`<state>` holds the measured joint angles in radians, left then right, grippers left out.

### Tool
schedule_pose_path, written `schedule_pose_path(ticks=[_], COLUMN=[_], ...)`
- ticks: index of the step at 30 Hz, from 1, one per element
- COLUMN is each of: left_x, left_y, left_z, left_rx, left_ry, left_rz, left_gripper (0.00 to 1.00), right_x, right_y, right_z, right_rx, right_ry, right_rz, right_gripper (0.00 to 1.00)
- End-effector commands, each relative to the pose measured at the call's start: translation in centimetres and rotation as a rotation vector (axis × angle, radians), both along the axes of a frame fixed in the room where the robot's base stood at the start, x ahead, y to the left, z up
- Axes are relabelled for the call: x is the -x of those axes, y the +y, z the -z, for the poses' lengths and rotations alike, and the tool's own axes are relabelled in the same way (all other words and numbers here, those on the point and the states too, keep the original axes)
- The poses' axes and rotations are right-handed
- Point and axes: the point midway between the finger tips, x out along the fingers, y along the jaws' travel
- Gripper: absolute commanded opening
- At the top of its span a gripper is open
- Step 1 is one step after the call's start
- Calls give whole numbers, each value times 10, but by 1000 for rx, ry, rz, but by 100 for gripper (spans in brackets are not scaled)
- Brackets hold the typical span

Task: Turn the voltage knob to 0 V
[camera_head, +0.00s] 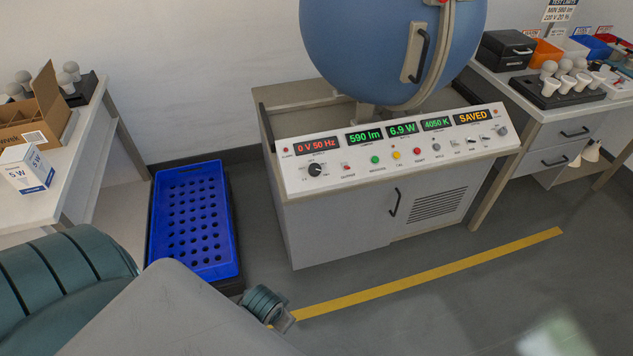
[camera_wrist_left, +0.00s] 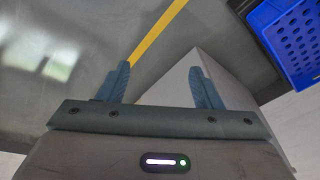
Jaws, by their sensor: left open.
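The voltage knob (camera_head: 316,170) is a black round knob at the left end of the sloped control panel (camera_head: 400,150) in the head view. The red voltage display (camera_head: 317,145) above it reads 0 V 50 Hz. The knob's pointer is too small to read surely. My left gripper (camera_wrist_left: 160,78) shows in the left wrist view with its two blue-grey fingers apart and nothing between them. It is away from the knob, which is not in that view. In the head view my left arm fills the lower left. My right gripper is not in view.
The panel also has other displays, coloured buttons and small switches. A large blue sphere (camera_head: 385,45) stands behind it. A blue perforated crate (camera_head: 195,210) lies left of the cabinet (camera_head: 345,225). Side tables hold bulbs and boxes. The floor in front, with a yellow line (camera_head: 430,273), is clear.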

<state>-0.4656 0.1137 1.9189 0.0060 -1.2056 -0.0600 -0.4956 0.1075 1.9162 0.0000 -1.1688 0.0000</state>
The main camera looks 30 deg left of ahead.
Motion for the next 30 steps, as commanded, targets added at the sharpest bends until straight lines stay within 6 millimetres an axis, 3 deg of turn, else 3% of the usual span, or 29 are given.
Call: schedule_pose_path(ticks=[3,7,14,20,26,30], left_x=[-14,-36,-81,-137,-217,-271], left_y=[-2,0,9,25,53,75], left_z=[-30,-61,-81,-91,-112,-138], left_rx=[-18,-55,-128,-190,-243,-256], left_ry=[-11,-2,53,117,203,252], left_rz=[62,191,457,726,1081,1335], left_gripper=[59,59,59,59,59,59], right_x=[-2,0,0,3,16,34], right_y=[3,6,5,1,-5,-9], right_z=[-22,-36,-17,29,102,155], right_rx=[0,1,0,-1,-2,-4], right_ry=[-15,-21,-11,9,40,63], right_rz=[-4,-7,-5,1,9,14], right_gripper=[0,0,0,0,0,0])
